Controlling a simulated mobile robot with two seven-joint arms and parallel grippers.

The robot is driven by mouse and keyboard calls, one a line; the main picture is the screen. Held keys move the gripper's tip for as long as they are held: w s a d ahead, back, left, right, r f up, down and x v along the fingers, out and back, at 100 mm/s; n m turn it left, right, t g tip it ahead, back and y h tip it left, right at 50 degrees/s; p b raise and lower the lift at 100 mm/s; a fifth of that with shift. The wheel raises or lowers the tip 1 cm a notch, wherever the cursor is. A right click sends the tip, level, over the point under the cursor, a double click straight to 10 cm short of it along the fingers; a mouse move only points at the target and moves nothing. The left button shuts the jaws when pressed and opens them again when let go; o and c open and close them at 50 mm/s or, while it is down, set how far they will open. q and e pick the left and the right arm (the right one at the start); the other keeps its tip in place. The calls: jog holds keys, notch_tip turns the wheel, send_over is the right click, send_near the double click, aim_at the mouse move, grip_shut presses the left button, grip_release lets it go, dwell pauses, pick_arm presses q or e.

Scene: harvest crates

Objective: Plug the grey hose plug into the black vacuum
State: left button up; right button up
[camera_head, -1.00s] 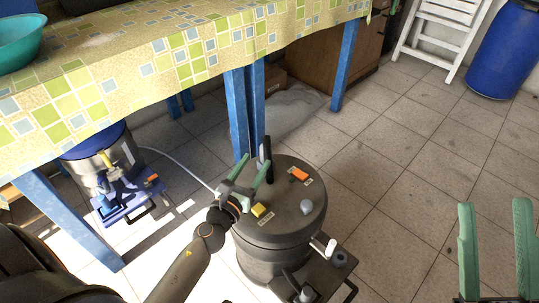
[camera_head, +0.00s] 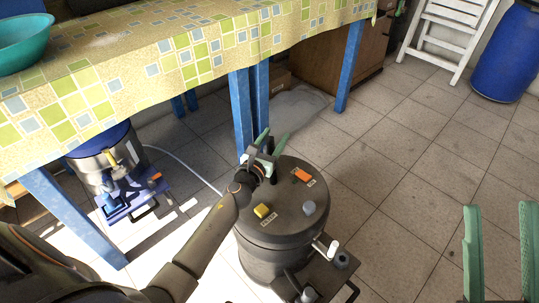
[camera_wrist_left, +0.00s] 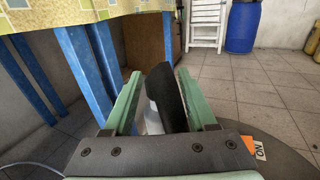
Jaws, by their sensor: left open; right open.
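The black vacuum (camera_head: 282,228) stands on the floor at centre in the head view. Its round lid carries an orange switch, a yellow part and a grey knob. My left gripper (camera_head: 274,135) is open over the lid's far left side. In the left wrist view, a black upright piece (camera_wrist_left: 168,95) with a pale grey part (camera_wrist_left: 152,119) beside it stands between the fingers; I cannot tell whether the grey part is the hose plug. In the head view my left gripper mostly hides this piece. My right gripper (camera_head: 500,207) is open and empty at the lower right.
A table with a patterned cloth (camera_head: 160,50) and blue legs (camera_head: 240,110) stands behind and left. A blue and silver vacuum (camera_head: 112,165) is under it, with a pale hose (camera_head: 185,164) running toward the black one. Open tiled floor (camera_head: 410,190) lies to the right.

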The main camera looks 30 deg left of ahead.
pick_arm(q)
grip_shut()
dwell(0.4)
